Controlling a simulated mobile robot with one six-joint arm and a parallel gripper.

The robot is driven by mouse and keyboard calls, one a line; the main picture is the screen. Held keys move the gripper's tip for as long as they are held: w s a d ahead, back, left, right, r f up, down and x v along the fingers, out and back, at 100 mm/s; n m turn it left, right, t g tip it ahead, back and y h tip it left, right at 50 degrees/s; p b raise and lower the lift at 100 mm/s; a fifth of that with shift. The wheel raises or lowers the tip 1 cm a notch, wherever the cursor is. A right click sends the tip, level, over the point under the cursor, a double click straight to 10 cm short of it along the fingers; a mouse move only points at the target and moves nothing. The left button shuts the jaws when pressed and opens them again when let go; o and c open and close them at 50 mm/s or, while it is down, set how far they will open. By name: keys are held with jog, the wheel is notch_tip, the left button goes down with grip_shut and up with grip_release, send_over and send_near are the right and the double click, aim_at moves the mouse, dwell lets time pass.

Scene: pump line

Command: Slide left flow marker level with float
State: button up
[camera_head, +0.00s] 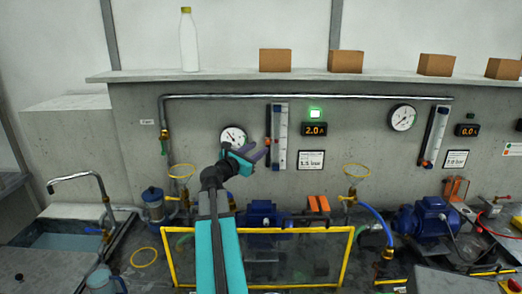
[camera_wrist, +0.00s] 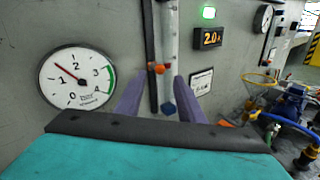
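The left flow meter is a pale upright tube (camera_head: 279,138) on the grey wall, with a dark rail along its left side. The orange flow marker (camera_wrist: 159,69) sits on that rail in the wrist view. The blue float (camera_wrist: 168,108) is in the tube, clearly lower than the marker. My gripper (camera_wrist: 160,86) is open, its two purple fingers apart and pointing at the meter. The marker appears between and beyond the fingertips, with nothing visibly held. In the head view my gripper (camera_head: 250,150) is just left of the meter's lower half. Contact cannot be told.
A round gauge (camera_wrist: 77,80) is on the wall to the left of the meter. A lit green lamp (camera_head: 315,113) and a 2.0 display (camera_head: 314,130) are to its right. A second flow meter (camera_head: 434,135) is farther right. Pumps and a yellow frame (camera_head: 300,232) stand below.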

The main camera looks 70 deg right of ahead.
jog(key=b+v, duration=0.1)
jog(key=v, duration=0.7)
jog(key=shift+a+b, duration=0.25)
jog(key=shift+b, duration=0.1)
jog(key=shift+w, duration=0.1)
